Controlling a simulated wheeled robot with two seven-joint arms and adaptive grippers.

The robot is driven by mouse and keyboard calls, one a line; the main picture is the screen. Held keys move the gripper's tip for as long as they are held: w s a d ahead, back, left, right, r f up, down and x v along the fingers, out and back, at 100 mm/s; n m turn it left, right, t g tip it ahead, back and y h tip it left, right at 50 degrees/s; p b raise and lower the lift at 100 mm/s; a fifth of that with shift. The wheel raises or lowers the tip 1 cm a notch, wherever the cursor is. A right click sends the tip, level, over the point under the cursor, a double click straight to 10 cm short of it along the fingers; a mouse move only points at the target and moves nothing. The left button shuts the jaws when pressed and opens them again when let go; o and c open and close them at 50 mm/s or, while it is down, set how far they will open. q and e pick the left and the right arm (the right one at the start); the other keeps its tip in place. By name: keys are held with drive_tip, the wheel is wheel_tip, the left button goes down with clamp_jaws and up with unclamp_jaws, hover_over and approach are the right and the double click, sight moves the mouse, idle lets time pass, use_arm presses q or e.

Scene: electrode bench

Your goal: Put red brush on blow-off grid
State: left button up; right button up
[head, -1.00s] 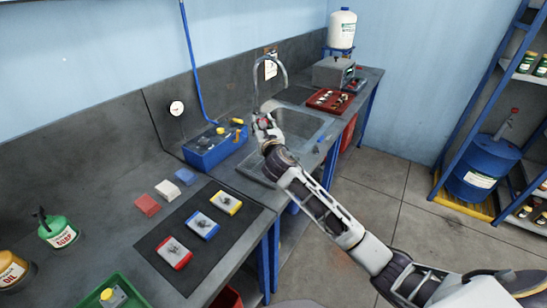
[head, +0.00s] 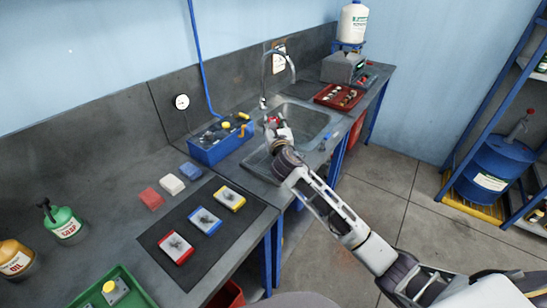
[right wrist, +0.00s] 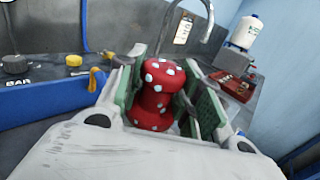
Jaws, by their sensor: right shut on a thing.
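My right gripper (head: 272,124) is shut on the red brush (right wrist: 158,90), a spool-shaped red piece with white dots, upright between the fingers in the right wrist view. In the head view only a small red patch of it shows at the fingertips. The gripper is over the left part of the sink, to the right of a blue box (head: 207,156). The box has a dark top with yellow knobs, and a blue hose comes down to it. It also shows in the right wrist view (right wrist: 45,104). I cannot make out the blow-off grid clearly. My left gripper is out of view.
A tap (head: 293,68) rises behind the sink (head: 318,122). A red tray (head: 322,97) stands beyond it. Red, blue and yellow holders lie on a dark mat (head: 186,276) at front left. Red, white and blue blocks lie behind them. A soap bottle (head: 63,224) stands at left.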

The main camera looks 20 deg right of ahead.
drive_tip(key=shift+a+f, duration=0.1)
drive_tip(key=shift+f, duration=0.4)
wheel_tip(320, 180, down, 4)
drive_tip(key=shift+f+b, duration=0.25)
drive_tip(key=shift+b, duration=0.2)
drive_tip(key=shift+f, duration=0.3)
drive_tip(key=shift+f+b, duration=0.55)
drive_tip(key=shift+f, duration=1.3)
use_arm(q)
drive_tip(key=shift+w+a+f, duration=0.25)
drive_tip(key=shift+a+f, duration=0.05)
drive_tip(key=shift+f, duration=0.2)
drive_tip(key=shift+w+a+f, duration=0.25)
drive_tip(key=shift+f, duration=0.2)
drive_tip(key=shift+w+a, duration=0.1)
use_arm(e)
drive_tip(key=shift+f, duration=0.15)
drive_tip(key=o, duration=1.1)
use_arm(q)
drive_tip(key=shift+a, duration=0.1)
